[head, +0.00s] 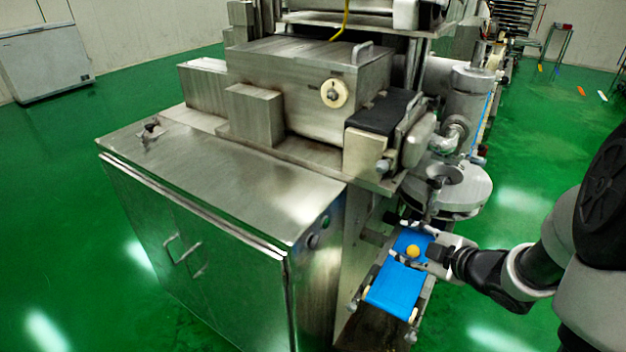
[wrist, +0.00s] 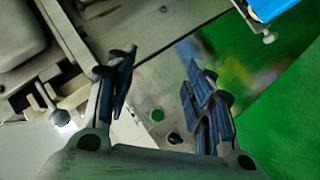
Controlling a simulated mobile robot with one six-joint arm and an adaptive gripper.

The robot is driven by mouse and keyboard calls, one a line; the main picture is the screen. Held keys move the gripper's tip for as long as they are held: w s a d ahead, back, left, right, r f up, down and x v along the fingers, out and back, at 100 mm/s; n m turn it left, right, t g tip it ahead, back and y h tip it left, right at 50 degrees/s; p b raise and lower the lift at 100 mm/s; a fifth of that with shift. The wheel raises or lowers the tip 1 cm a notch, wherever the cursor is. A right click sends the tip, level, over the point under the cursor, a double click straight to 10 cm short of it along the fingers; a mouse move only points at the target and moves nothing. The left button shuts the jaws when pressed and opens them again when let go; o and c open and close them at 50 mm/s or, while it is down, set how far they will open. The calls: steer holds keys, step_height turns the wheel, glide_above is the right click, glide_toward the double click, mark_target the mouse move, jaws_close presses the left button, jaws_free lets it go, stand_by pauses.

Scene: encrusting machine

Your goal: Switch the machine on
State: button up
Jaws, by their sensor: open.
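The steel encrusting machine (head: 270,180) fills the middle of the head view. On the right side panel of its cabinet sit two small round controls (head: 314,241), dark and hard to read from here. In the wrist view a green round button (wrist: 157,115) and a dark round control (wrist: 174,138) show on a metal panel, between and beyond my fingers. My gripper (head: 428,252) is over the blue conveyor, to the right of that panel and apart from it. In the wrist view my gripper (wrist: 162,80) is open, with nothing between its dark-padded fingers.
The blue conveyor (head: 394,286) runs out below my gripper. A yellow ball (head: 412,251) shows there beside the fingers. A round steel plate (head: 460,192) stands close behind my gripper. Green floor is free at the right; a white chest (head: 45,62) stands far left.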

steer(key=s+a+f+n+y, duration=0.2)
steer(key=s+a+y, duration=0.1)
steer(key=s+y, duration=0.2)
steer(key=n+y+p, duration=0.1)
steer(key=n+y, duration=0.1)
steer(key=y, duration=0.3)
glide_toward(317, 244)
steer(key=shift+g, duration=0.4)
steer(key=b+x, duration=0.2)
steer(key=x, duration=0.6)
steer(key=shift+w+r, duration=0.15)
steer(key=shift+w, duration=0.15)
steer(key=shift+d, duration=0.1)
steer(key=shift+m, duration=0.3)
steer(key=c, duration=1.1)
